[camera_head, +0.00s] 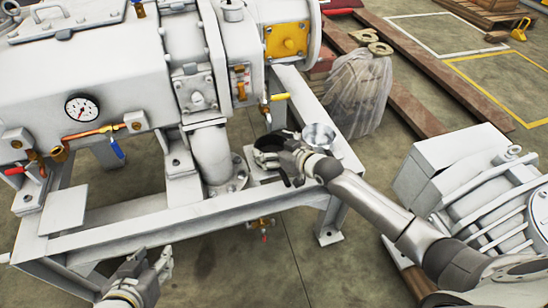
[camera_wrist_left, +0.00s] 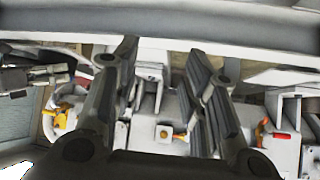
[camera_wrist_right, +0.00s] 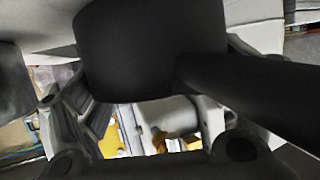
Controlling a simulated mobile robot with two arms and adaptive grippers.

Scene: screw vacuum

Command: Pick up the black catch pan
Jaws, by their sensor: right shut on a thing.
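The black catch pan (camera_head: 268,143) is in the head view, beside the pipe and flange at the right end of the white machine frame. My right gripper (camera_head: 288,162) is at the pan and shut on it. In the right wrist view the pan (camera_wrist_right: 135,45) fills the upper middle, with its dark handle-like bar (camera_wrist_right: 255,88) running right; the fingertips are partly hidden. I cannot tell whether the pan touches the frame below. My left gripper (camera_head: 150,264) is low and left, in front of the frame. Its fingers stand apart and empty in the left wrist view (camera_wrist_left: 160,58).
A yellow-handled valve (camera_head: 279,97) hangs close above. A white finned machine (camera_head: 480,195) stands right, and a plastic-wrapped bundle (camera_head: 358,92) behind. Floor is free in the front middle.

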